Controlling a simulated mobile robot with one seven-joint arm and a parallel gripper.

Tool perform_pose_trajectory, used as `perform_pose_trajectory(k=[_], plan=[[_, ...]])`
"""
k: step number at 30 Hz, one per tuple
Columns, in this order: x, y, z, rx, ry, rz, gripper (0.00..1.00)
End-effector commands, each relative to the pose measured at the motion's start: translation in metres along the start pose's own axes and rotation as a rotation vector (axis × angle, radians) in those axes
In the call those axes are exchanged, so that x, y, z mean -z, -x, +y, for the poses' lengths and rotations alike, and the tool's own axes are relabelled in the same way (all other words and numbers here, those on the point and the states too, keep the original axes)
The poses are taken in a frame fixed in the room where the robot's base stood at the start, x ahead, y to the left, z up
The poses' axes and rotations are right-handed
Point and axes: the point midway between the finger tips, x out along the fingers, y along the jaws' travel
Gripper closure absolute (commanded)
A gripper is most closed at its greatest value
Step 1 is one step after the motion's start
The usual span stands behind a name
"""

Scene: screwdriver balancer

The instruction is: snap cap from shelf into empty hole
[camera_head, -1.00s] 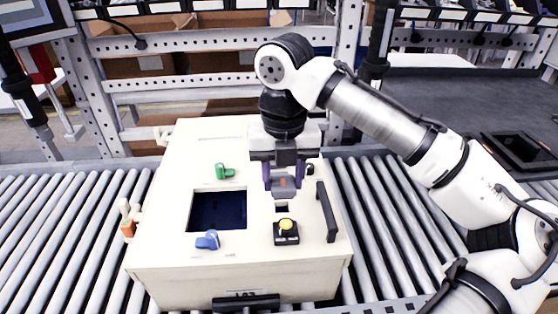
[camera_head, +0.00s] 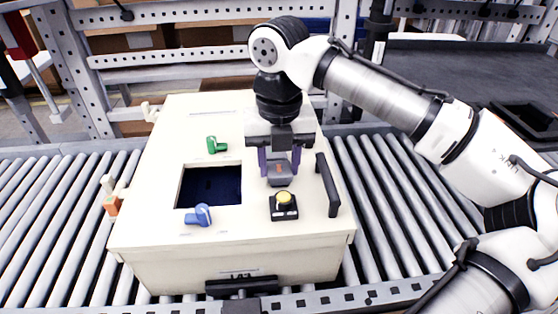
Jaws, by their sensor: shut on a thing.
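My gripper (camera_head: 280,170) has its two purple fingers shut on a grey cap (camera_head: 281,178) with a small red mark on it. The cap is over the top of the cream box (camera_head: 160,160), just behind the yellow button (camera_head: 283,198). It covers the spot where the small dark hole showed earlier, so the hole is hidden. I cannot tell whether the cap is seated in it or just above it. The shelf is not recognisable in view.
The box top also carries a green knob (camera_head: 216,145), a blue knob (camera_head: 200,215), a dark rectangular window (camera_head: 212,186) and a black handle (camera_head: 328,186) close right of my gripper. Roller conveyor (camera_head: 385,230) lies on both sides. A metal frame (camera_head: 200,58) stands behind.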

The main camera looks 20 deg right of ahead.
Motion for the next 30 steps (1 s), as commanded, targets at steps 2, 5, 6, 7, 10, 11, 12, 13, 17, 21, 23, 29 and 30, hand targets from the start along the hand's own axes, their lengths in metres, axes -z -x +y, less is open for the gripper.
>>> perform_pose_trajectory(k=[2, 5, 6, 7, 10, 11, 12, 13, 17, 21, 23, 29, 30], plan=[[0.0000, 0.0007, 0.0000, 0.000, 0.000, 0.000, 0.86], [0.0000, 0.0007, 0.0001, 0.000, 0.000, 0.000, 0.86], [0.0000, 0.0007, 0.0001, 0.000, 0.000, 0.000, 0.86], [0.0000, 0.0007, 0.0001, 0.000, 0.000, 0.000, 0.86], [0.0000, 0.0006, 0.0001, 0.000, 0.000, 0.000, 0.86], [0.0000, 0.0005, 0.0002, 0.000, 0.000, 0.000, 0.86], [0.0000, 0.0003, 0.0002, -0.001, 0.001, 0.000, 0.86], [0.0000, 0.0000, 0.0003, -0.001, 0.001, 0.000, 0.86], [0.0000, -0.0021, 0.0005, -0.002, 0.001, 0.000, 0.86], [0.0000, -0.0049, 0.0005, -0.001, 0.001, 0.000, 0.86], [0.0002, -0.0061, 0.0005, -0.001, 0.001, 0.000, 0.86], [0.0001, -0.0084, 0.0003, 0.000, 0.000, 0.000, 0.86], [0.0000, -0.0084, 0.0002, 0.000, 0.000, -0.001, 0.86]])
